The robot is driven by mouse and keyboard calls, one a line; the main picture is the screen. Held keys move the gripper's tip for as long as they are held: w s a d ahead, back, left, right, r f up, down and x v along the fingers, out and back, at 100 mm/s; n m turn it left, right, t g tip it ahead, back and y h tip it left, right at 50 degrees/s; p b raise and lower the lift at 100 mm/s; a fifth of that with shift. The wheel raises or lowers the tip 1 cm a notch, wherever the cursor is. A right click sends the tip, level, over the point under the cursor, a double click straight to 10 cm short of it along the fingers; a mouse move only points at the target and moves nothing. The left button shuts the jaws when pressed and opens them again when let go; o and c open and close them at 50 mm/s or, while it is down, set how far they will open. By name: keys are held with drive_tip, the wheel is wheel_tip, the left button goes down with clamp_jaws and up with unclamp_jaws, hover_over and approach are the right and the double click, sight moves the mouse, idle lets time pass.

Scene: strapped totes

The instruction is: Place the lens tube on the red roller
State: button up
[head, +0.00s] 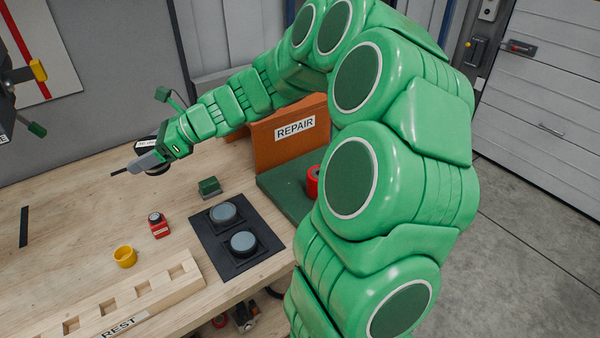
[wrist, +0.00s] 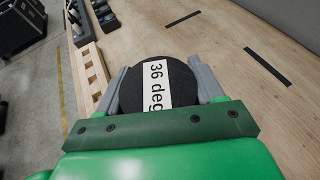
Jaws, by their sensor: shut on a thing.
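My gripper (head: 147,164) is shut on the lens tube, a round black piece with a white label (head: 147,141). In the wrist view the label on the lens tube (wrist: 157,72) reads "36 deg", and the grey fingers of my gripper (wrist: 160,88) lie on either side of it. It is held above the far left part of the workbench. A red roller (head: 312,182) stands on the green base by the REPAIR board. My arm hides its right side.
The brown REPAIR board (head: 285,137) stands behind the green base (head: 285,195). A black plate with two grey discs (head: 243,242), a green block (head: 209,186), a small red item (head: 159,227), a yellow cup (head: 125,256) and a slotted wooden REST rack (head: 150,290) are on the workbench (head: 60,230).

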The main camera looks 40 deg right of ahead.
drive_tip(key=s+d+r+m+t+h, duration=0.1)
drive_tip(key=s+d+m+t+h, duration=0.1)
drive_tip(key=s+d, duration=1.15)
drive_tip(key=s+d+r+m+t+h, duration=0.1)
drive_tip(key=s+d+m+t, duration=0.1)
drive_tip(key=s+d, duration=1.15)
hover_over(314, 172)
drive_tip(key=s, duration=0.1)
drive_tip(key=f, duration=0.8)
drive_tip(key=shift+a+f, duration=0.1)
drive_tip(key=shift+a, duration=0.25)
drive_tip(key=shift+w+d+f, duration=0.35)
drive_tip(key=shift+w+f, duration=0.2)
drive_tip(key=shift+f, duration=1.65)
